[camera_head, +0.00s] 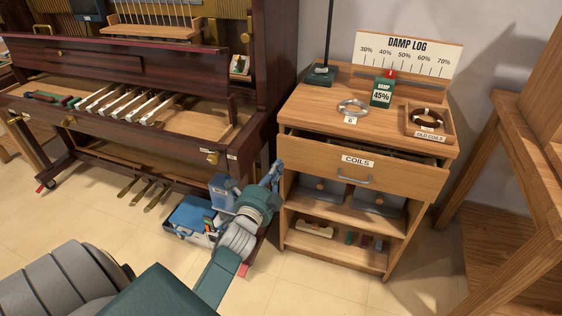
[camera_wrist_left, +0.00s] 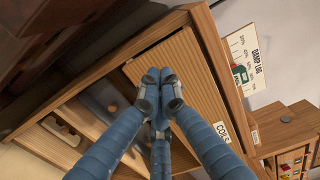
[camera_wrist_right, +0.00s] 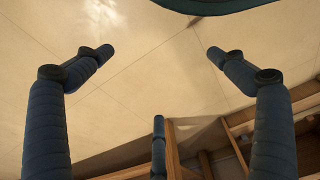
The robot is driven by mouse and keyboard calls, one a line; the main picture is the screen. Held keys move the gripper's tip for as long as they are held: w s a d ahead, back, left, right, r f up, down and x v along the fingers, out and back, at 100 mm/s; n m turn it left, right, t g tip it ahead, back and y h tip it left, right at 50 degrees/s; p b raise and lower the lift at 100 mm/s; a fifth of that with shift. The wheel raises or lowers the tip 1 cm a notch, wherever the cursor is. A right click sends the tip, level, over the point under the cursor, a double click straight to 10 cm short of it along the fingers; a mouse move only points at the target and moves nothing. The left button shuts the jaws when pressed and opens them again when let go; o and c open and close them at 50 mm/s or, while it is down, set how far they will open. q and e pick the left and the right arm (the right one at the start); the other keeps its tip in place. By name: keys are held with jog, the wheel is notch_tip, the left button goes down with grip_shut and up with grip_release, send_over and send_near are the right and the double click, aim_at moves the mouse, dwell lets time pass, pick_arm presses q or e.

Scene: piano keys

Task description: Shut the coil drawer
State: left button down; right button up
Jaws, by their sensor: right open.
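The coil drawer (camera_head: 318,163) is a wooden drawer under the cabinet top, with a "COILS" label and a grey handle (camera_head: 354,180). It stands partly out, with a dark gap behind its front's top edge. My left gripper (camera_head: 277,167) is by the left end of the drawer front. In the left wrist view its fingers (camera_wrist_left: 158,78) are together and empty, before the drawer front (camera_wrist_left: 183,62); I cannot tell if they touch it. The "COILS" label (camera_wrist_left: 222,131) shows beyond them. My right gripper (camera_wrist_right: 155,60) is open and empty, with floor behind it.
A silver ring (camera_head: 353,107), a damp meter (camera_head: 382,92) and a tray with old coils (camera_head: 428,121) sit on the cabinet top. The piano (camera_head: 150,110) stands to the left, a blue toolbox (camera_head: 190,217) below it. A wooden frame (camera_head: 500,180) stands right. Floor before the cabinet is clear.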

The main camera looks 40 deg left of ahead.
aim_at(283, 152)
pick_arm(q)
jog(key=x, duration=0.3)
jog(key=shift+w, duration=0.1)
jog(key=shift+w+a, duration=0.1)
jog(key=shift+w, duration=0.1)
pick_arm(e)
jog(key=shift+w+a+r, duration=0.1)
jog(key=shift+w+r, duration=0.15)
jog(key=shift+r, duration=0.55)
jog(key=shift+s, duration=0.1)
pick_arm(q)
jog(key=shift+w+a, duration=0.1)
jog(key=shift+w, duration=0.2)
jog(key=b+x, duration=0.1)
jog(key=x, duration=0.3)
jog(key=shift+w+f, duration=0.1)
jog(key=shift+w, duration=0.05)
jog(key=shift+w+a, duration=0.1)
jog(key=shift+a, duration=0.05)
jog(key=shift+r, duration=0.35)
pick_arm(e)
jog(key=w+r, duration=0.1)
jog(key=r, duration=0.2)
jog(key=shift+w, duration=0.4)
